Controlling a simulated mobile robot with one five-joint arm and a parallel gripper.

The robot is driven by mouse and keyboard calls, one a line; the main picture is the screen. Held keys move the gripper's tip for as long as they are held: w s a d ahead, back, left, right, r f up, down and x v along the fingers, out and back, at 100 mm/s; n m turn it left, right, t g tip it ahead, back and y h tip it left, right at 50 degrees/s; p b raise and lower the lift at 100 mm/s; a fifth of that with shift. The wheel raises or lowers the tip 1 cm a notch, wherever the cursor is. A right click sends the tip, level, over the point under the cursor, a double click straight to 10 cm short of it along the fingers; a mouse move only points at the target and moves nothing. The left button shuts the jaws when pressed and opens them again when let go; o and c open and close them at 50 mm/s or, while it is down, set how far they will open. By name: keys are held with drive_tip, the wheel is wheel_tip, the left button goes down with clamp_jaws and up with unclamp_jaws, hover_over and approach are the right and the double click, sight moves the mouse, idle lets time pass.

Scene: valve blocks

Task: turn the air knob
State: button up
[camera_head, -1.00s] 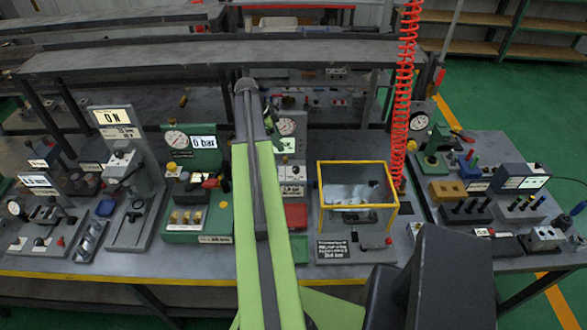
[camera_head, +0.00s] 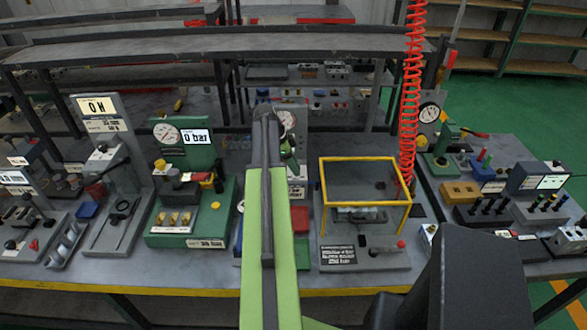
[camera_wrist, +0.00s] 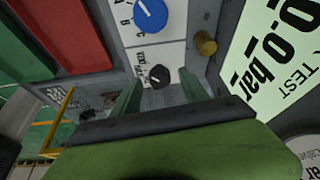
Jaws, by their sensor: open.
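In the wrist view a small black knob (camera_wrist: 160,76) with a pointer mark sits on a white label panel, its small print too blurred to read. A larger blue knob (camera_wrist: 150,14) is on a white scale at the top edge. I cannot tell by label which is the air knob. My gripper (camera_wrist: 162,93) is open and empty, its two green fingers pointing toward the black knob, one on either side of it in the picture. Contact cannot be told. In the head view my arm hides the gripper and most of this panel.
A brass knob (camera_wrist: 205,44) and a tilted display reading 0.0 bar (camera_wrist: 275,55) are right of the fingers. A red block (camera_wrist: 68,35) is at left. In the head view a yellow-framed box (camera_head: 365,163) stands right of my arm, near a red coiled hose (camera_head: 411,90).

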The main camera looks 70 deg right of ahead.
drive_tip(key=shift+c, duration=0.4)
clamp_jaws()
drive_tip(key=n, duration=0.2)
drive_tip(key=n+h, duration=0.1)
drive_tip(key=shift+s+a+n+t, duration=0.15)
drive_tip(key=shift+a+n+t, duration=0.1)
drive_tip(key=shift+n+t, duration=0.15)
drive_tip(key=n+t, duration=0.1)
drive_tip(key=n, duration=0.1)
drive_tip(key=n+h, duration=0.1)
drive_tip(key=n, duration=0.2)
drive_tip(key=shift+s+n+t, duration=0.2)
drive_tip(key=shift+n+t, duration=0.1)
drive_tip(key=shift+t, duration=0.1)
drive_tip(key=n+t, duration=0.1)
drive_tip(key=n, duration=0.3)
drive_tip(key=shift+s+t, duration=0.15)
drive_tip(key=shift+t, duration=0.25)
drive_tip(key=shift+s+n+t, duration=0.1)
drive_tip(key=shift+n+t, duration=0.6)
drive_tip(key=shift+n, duration=1.7)
